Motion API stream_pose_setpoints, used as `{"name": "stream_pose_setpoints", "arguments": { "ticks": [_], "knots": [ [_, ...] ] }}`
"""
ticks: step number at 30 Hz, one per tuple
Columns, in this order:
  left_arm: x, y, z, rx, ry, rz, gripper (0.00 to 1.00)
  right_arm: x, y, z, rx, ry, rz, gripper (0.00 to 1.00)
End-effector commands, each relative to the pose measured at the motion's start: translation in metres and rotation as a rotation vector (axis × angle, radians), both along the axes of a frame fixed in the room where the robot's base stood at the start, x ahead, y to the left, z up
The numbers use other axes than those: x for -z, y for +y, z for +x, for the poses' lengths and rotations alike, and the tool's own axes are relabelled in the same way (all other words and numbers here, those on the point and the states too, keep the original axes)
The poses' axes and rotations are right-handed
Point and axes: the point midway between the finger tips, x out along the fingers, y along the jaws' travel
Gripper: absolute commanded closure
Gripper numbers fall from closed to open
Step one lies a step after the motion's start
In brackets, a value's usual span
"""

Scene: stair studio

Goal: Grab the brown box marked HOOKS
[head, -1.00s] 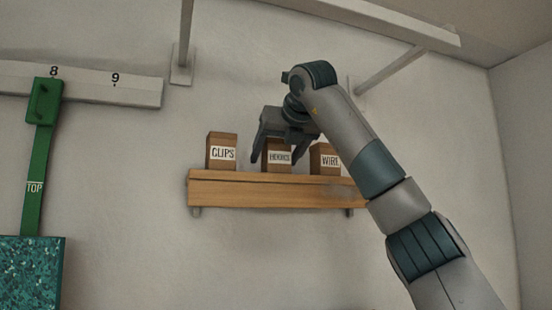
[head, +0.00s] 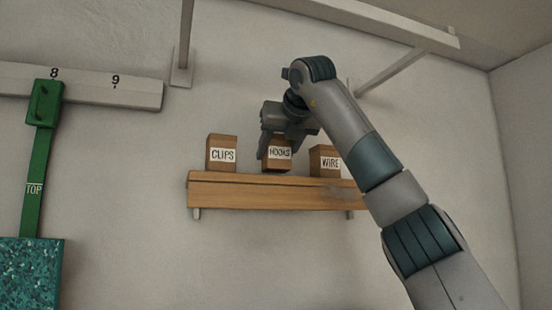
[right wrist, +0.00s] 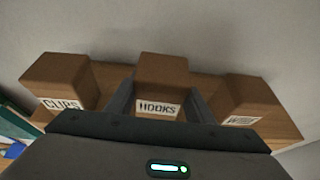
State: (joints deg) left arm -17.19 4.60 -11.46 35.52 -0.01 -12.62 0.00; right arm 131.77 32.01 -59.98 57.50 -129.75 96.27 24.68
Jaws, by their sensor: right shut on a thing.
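The brown box marked HOOKS (head: 277,163) stands upright on a wooden wall shelf, in the middle of a row of three boxes. It also shows in the right wrist view (right wrist: 162,76), label toward me. My right gripper (head: 277,152) reaches it from above and in front, and is shut on it, with one finger along each side. The gripper hides the upper part of the box in the head view. The box appears to be at shelf level; I cannot tell whether it touches the shelf. My left gripper is not in view.
The box marked CLIPS (head: 222,153) stands to the left and the box marked WIRE (head: 325,160) to the right on the shelf (head: 260,193), each with a gap. A green strap (head: 38,160) hangs at far left. A metal bracket (head: 400,70) is above.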

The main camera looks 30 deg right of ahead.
Motion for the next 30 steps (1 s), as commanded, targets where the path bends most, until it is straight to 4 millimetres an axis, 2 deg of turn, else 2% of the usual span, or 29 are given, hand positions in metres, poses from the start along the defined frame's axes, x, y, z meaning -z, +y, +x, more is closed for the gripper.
{"name": "stream_pose_setpoints", "arguments": {
  "ticks": [8, 14, 21, 25, 30],
  "knots": [
    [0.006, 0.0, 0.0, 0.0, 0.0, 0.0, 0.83, -0.019, 0.001, -0.003, 0.0, -0.002, 0.0, 0.76],
    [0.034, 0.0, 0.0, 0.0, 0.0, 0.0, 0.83, -0.015, 0.012, -0.042, -0.002, -0.006, -0.001, 0.76],
    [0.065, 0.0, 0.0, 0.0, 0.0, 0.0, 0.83, -0.015, 0.029, -0.102, -0.002, -0.007, -0.002, 0.76],
    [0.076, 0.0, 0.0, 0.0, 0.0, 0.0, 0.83, -0.016, 0.037, -0.131, 0.0, -0.005, -0.001, 0.76],
    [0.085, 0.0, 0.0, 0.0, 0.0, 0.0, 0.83, -0.018, 0.044, -0.157, 0.0, -0.003, -0.001, 0.76]
  ]
}}
